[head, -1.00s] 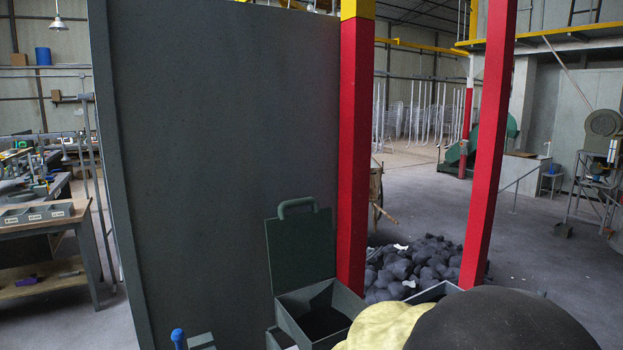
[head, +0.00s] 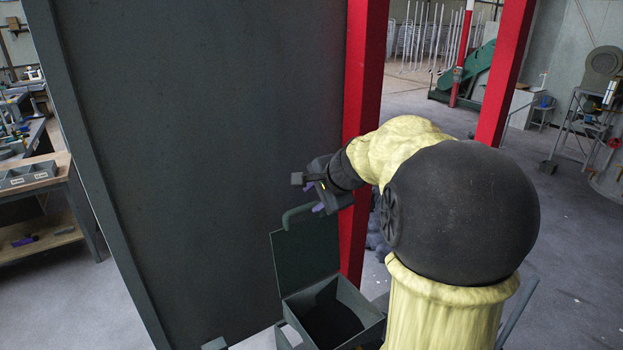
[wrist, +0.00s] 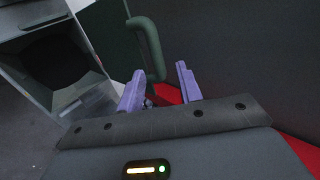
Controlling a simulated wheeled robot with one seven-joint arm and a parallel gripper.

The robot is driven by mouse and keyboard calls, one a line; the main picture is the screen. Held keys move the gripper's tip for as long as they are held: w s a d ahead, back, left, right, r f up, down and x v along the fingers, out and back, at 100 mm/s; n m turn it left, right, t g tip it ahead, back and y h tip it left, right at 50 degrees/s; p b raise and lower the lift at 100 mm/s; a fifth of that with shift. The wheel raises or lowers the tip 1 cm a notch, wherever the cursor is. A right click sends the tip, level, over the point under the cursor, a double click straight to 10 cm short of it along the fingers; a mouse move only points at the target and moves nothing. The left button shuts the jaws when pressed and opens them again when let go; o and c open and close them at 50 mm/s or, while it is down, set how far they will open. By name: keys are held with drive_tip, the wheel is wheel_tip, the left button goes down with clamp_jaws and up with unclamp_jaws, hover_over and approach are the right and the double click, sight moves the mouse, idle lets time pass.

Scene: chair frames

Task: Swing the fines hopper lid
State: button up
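The fines hopper (head: 362,300) is a dark grey-green open box at the bottom of the head view, its inside dark. Its lid (head: 308,258) is a flat green panel standing raised at the back of the box. A rounded green handle (head: 297,214) is on the lid's top edge; it also shows in the wrist view (wrist: 149,45). My gripper (head: 315,190) is just above and right of the handle, with its purple fingers apart. In the wrist view the handle's lower end appears in the gap between the fingertips (wrist: 160,70); I cannot tell whether they touch it.
A large dark grey panel (head: 200,150) stands behind the lid. A red post (head: 364,75) rises close beside it, with another red post (head: 508,70) further right. A workbench with grey bins (head: 28,173) is at far left. Open floor lies at right.

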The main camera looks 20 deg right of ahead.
sight(304, 210)
drive_tip(key=x, duration=0.3)
drive_tip(key=b+x, duration=0.1)
drive_tip(key=x, duration=0.3)
drive_tip(key=shift+f+b, duration=0.3)
drive_tip(key=shift+f, duration=0.15)
drive_tip(key=shift+s, duration=0.2)
drive_tip(key=c, duration=0.6)
drive_tip(key=shift+c, duration=0.2)
drive_tip(key=shift+f, duration=0.1)
clamp_jaws()
